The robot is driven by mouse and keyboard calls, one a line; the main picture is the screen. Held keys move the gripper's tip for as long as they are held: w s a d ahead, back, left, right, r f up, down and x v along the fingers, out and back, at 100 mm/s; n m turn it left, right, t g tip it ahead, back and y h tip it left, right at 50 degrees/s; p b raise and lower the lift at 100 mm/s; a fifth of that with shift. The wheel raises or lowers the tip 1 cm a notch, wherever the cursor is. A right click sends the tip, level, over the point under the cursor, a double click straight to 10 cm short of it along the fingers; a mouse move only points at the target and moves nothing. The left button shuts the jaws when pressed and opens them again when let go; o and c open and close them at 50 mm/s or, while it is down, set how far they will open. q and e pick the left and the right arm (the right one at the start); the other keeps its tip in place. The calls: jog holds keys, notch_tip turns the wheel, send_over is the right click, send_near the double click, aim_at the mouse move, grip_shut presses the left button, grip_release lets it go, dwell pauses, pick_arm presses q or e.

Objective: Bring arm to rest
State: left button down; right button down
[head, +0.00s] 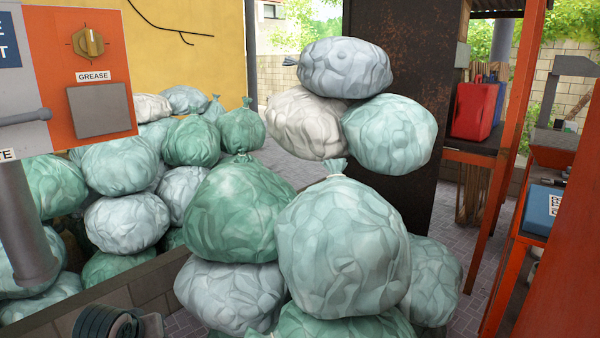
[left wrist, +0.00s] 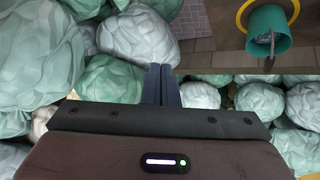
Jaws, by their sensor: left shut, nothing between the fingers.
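My left gripper (left wrist: 162,84) shows in the left wrist view. Its two dark fingers lie together, shut and empty, pointing toward the bags beyond. A pale grey bag (left wrist: 138,34) lies beyond the fingers to the left, and green bags fill the far left. I cannot make out the left gripper in the head view. My right gripper is in neither view.
A pile of bags (head: 125,222) fills the left behind a low wall (head: 130,290). A large pale green bag (head: 343,250) stands in front at centre. An orange panel (head: 75,65) is at upper left. A red container (head: 472,111) sits on a shelf at right.

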pick_arm(q)
jog(key=s+d+f+m+g, duration=0.15)
jog(key=s+f, duration=0.35)
jog(key=s, duration=0.5)
jog(key=s+d+f+m+g, duration=0.15)
jog(key=s+f, duration=0.35)
jog(key=s, duration=0.5)
jog(key=s+d+f+m+g, duration=0.15)
jog(key=s+f, duration=0.35)
jog(key=s, duration=0.5)
notch_tip(320, 180, down, 38)
jog(key=s+a+b, duration=0.1)
jog(key=a+b, duration=0.2)
jog(key=b, duration=0.3)
jog(key=s+f+g+b, duration=0.1)
jog(key=s+f+b, duration=0.1)
jog(key=s+f, duration=0.7)
jog(key=s+f+b, duration=0.3)
jog(key=s+f, duration=0.6)
jog(key=f, duration=0.5)
jog(key=shift+a+g, duration=0.35)
